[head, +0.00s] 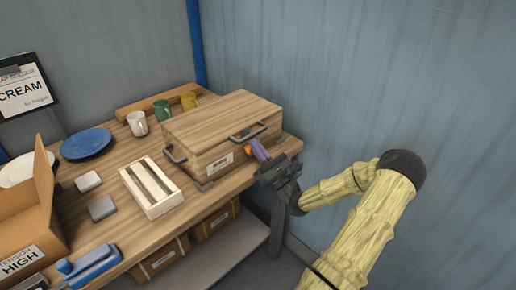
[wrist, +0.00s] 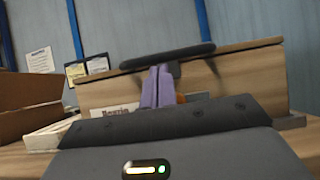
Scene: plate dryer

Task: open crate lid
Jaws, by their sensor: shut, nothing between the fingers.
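The wooden crate (head: 215,145) stands on the table with its lid (head: 220,118) down. A dark handle (head: 248,132) is on the lid's front edge; in the wrist view this handle (wrist: 165,57) runs across just above the fingertips. My gripper (head: 254,148) is at the crate's front face, below the handle. Its purple fingers (wrist: 157,87) are together with nothing seen between them. I cannot tell whether the fingertips touch the handle or the lid's edge.
A slotted wooden rack (head: 133,196), grey blocks (head: 102,208), a blue plate (head: 86,143) and several mugs (head: 138,123) share the table. A cardboard box (head: 30,215) stands at the left. The blue-grey wall (head: 400,80) is close behind the crate.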

